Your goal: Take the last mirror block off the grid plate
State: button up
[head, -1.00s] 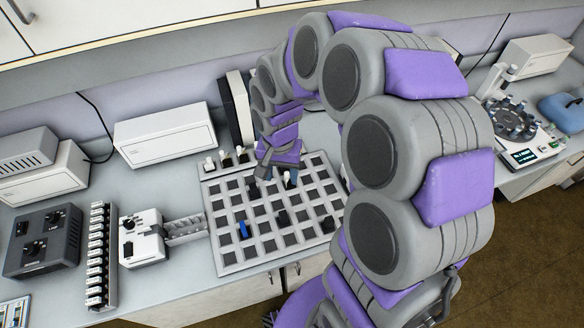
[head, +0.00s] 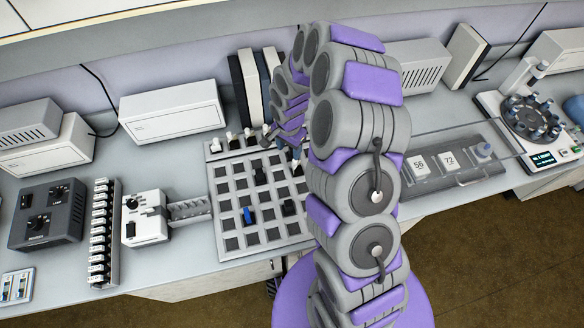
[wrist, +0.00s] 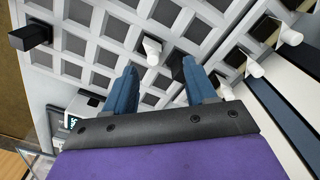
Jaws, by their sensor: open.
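The grid plate (head: 232,243) lies on the bench, a pale lattice with dark square cells. A white-topped block (wrist: 152,50) stands on it in the wrist view, just past the gap between my fingertips. My gripper (wrist: 160,70) is open with its two blue fingers apart and nothing clamped between them. A blue block (head: 248,215) and black blocks (head: 260,178) (head: 289,207) also stand on the plate. I cannot tell which are mirror blocks.
Several white-topped pegs (head: 231,138) stand in a row along the plate's back edge. Upright panels (head: 248,90) rise behind it. A white device (head: 145,218) with a rail is at the plate's left. A clear-covered tray (head: 450,165) is to the right.

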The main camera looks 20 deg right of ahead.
aim_at(295, 164)
jog(key=d+f, duration=0.2)
jog(key=f, duration=0.1)
jog(key=d+f, duration=0.1)
jog(key=f, duration=0.1)
jog(key=shift+f+b, duration=0.2)
jog(key=shift+b, duration=0.15)
jog(key=shift+a+f, duration=0.3)
jog(key=shift+f, duration=0.1)
jog(key=f, duration=0.2)
jog(key=a+f+b, duration=0.1)
jog(key=shift+a+f, duration=0.15)
jog(key=shift+f, duration=0.55)
jog(key=shift+d+f, duration=0.15)
jog(key=shift+d, duration=0.85)
jog(key=shift+c, duration=1.1)
jog(key=shift+a, duration=0.75)
jog(key=c, duration=0.4)
jog(key=shift+c, duration=0.9)
jog(key=shift+d, duration=0.4)
grip_shut()
